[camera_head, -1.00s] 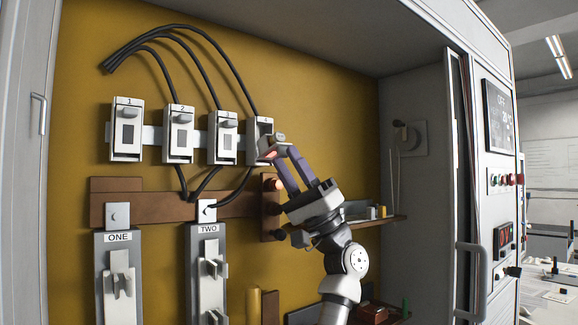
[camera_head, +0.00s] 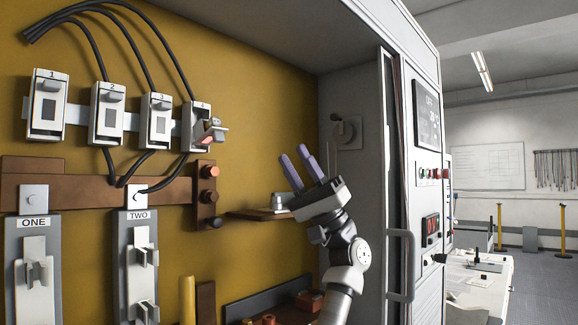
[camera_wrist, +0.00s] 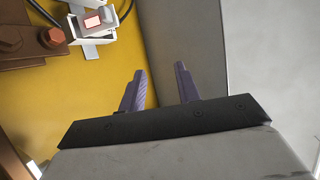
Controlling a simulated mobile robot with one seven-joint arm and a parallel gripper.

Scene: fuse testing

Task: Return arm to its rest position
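My gripper (camera_head: 301,168) stands in front of the cabinet's open interior, with its two purple fingers pointing up. The fingers are apart with nothing between them, and they also show apart in the wrist view (camera_wrist: 160,92). The rightmost fuse holder (camera_head: 199,128) is to the left of my gripper, clear of it. Its lever part (camera_head: 211,130) sticks out, tilted open, with a pinkish face showing. In the wrist view this holder (camera_wrist: 92,20) is at the upper left.
Fuse holders 1 (camera_head: 46,105), 2 (camera_head: 108,113) and 3 (camera_head: 157,120) hang on the yellow back panel. A small shelf (camera_head: 258,214) is just left of my gripper. The cabinet's right side wall and door handle (camera_head: 402,262) stand to its right.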

